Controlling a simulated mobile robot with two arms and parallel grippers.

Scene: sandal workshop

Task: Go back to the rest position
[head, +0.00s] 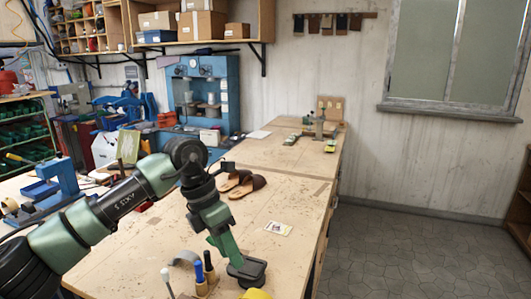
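My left arm comes in from the lower left, bends at a dark elbow and reaches down over the wooden workbench (285,190). My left gripper (247,270), green and black, points down just above or near the front part of the bench. I cannot make out a gap between its fingers, and no held object shows. My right gripper is not in view. A pair of brown sandals (242,184) lies on the bench beyond the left gripper.
Upright tools with blue and white handles (197,272) stand just left of the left gripper. A small card (278,228) lies to its right. A blue machine (203,95) stands at the back. The tiled floor (400,250) right of the bench is clear.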

